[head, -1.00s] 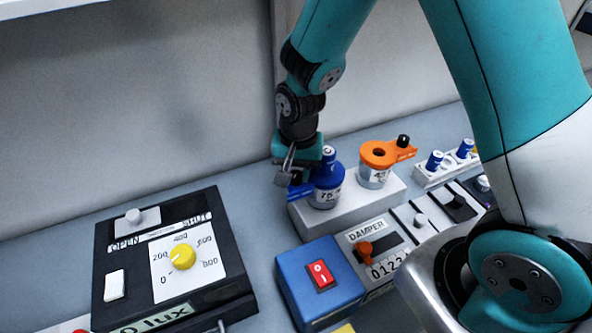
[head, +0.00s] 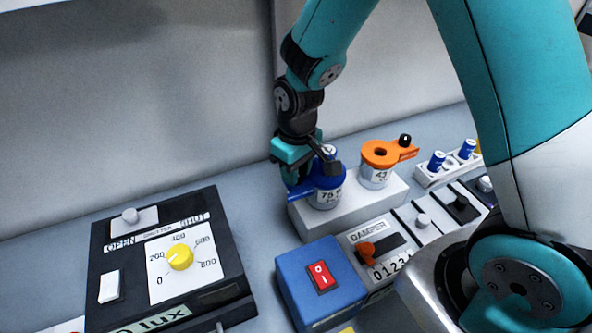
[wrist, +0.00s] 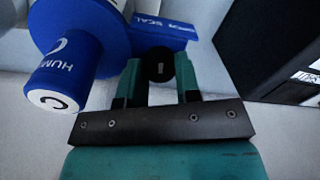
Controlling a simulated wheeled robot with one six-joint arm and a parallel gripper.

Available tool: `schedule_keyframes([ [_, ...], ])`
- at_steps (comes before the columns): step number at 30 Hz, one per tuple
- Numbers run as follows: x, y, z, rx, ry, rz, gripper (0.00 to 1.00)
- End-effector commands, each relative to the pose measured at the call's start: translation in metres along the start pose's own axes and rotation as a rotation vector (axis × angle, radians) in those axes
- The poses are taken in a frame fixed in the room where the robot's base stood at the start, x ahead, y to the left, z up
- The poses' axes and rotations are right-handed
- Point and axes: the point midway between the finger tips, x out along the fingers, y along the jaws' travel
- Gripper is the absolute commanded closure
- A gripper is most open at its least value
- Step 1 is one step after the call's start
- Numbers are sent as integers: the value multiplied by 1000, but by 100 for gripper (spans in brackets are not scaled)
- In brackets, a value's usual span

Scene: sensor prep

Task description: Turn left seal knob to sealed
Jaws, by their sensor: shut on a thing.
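The left seal is a blue collar (head: 328,184) with a flat lever, on a grey-white pot (head: 327,199) marked 75. Its lever (head: 300,194) points left in the head view, and reads partly "SEAL" in the wrist view (wrist: 160,34). A blue sensor stands upright in the collar and shows large in the wrist view (wrist: 67,70). A black knob (wrist: 158,62) stands on the lever. My gripper (wrist: 159,70) is shut on this knob, one teal finger on each side. In the head view my gripper (head: 293,178) is over the lever and hides the knob.
Right of it on the same white block (head: 350,214) stands a pot with an orange collar (head: 380,153) and black knob. A blue switch box (head: 318,283) and a damper panel (head: 378,231) lie in front. A black lux box (head: 215,301) stands at left.

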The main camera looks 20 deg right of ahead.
Motion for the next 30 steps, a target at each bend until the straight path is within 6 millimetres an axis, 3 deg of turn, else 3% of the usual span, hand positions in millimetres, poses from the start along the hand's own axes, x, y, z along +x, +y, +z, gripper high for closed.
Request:
schedule_keyframes([
  [15,-1,-1,-2,-430,-10,0,93],
  [30,-1,-2,-3,-589,-15,1,93],
])
